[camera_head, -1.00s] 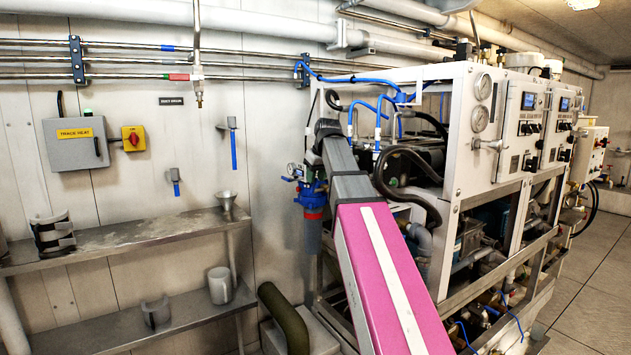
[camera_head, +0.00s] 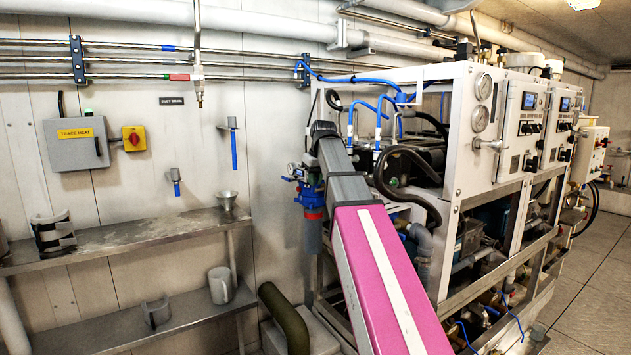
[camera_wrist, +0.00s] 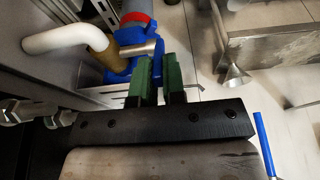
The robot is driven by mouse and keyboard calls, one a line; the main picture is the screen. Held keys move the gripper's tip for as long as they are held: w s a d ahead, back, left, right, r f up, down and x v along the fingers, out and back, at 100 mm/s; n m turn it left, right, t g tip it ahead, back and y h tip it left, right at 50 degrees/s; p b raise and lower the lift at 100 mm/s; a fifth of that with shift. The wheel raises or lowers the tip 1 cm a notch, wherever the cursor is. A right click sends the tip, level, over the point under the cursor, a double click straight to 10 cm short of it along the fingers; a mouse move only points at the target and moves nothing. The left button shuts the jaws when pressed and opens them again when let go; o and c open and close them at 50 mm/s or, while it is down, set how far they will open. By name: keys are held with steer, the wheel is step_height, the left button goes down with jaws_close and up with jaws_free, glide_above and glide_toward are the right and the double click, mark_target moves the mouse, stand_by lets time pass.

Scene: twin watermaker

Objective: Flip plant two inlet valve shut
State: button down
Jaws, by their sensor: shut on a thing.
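The plant two inlet valve appears to be the blue fitting (camera_head: 297,172) on the near left corner of the machine, above a blue filter housing with a red ring (camera_head: 313,212). In the wrist view, the blue fitting (camera_wrist: 115,72) has a silvery metal cylinder (camera_wrist: 136,49) reaching toward my fingertips. My gripper (camera_wrist: 159,60) has green fingers and is shut on the valve handle at that fitting. The fingers hide most of the handle, so its exact angle is unclear. In the head view my arm hides the gripper.
A white hose (camera_wrist: 60,38) and brass elbow (camera_wrist: 97,56) sit close left of my fingers. The white machine frame (camera_head: 462,130) stands right of my arm. Metal shelves (camera_head: 120,236) line the wall to the left. Open floor (camera_head: 590,290) lies at far right.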

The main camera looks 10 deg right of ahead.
steer(key=shift+w+a+r+g+h, duration=0.15)
steer(key=shift+w+g+h, duration=0.25)
steer(key=shift+g, duration=0.6)
steer(key=c, duration=1.2)
jaws_free()
steer(key=shift+s+r, duration=0.25)
steer(key=shift+r, duration=1.6)
steer(key=shift+s+r, duration=0.2)
steer(key=shift+r, duration=1.65)
